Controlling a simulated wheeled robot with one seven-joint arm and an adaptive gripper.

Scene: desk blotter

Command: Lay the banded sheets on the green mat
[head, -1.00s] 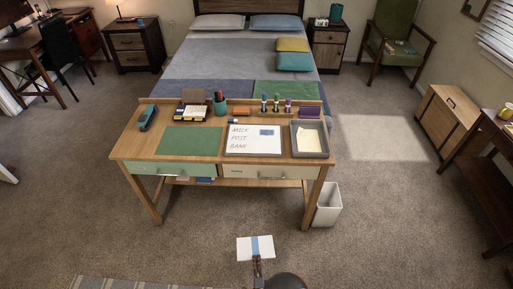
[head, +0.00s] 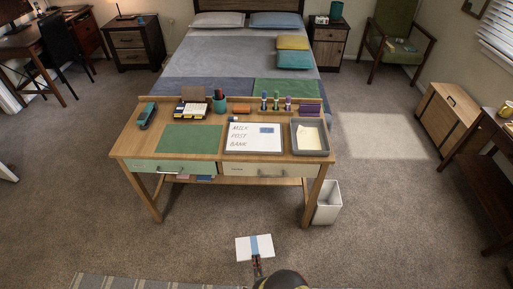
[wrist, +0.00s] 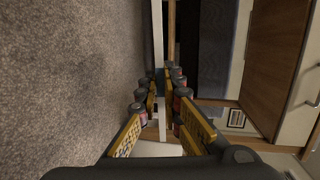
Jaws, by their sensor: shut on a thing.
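The banded sheets (head: 243,248) are a small white stack with a blue band around the middle. My gripper (head: 256,262) is shut on the stack's near edge at the band and holds it in the air, in front of the desk, at the bottom of the head view. In the wrist view the stack shows edge-on as a thin white strip (wrist: 158,40) between the fingers of my gripper (wrist: 162,90). The green mat (head: 190,138) lies flat and bare on the left part of the desk top.
The desk (head: 222,160) also carries a whiteboard (head: 253,143) with writing, a grey tray (head: 310,153) with paper, a stapler (head: 148,114), a pen cup (head: 220,105) and several bottles at the back. A white bin (head: 327,204) stands by the right front leg.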

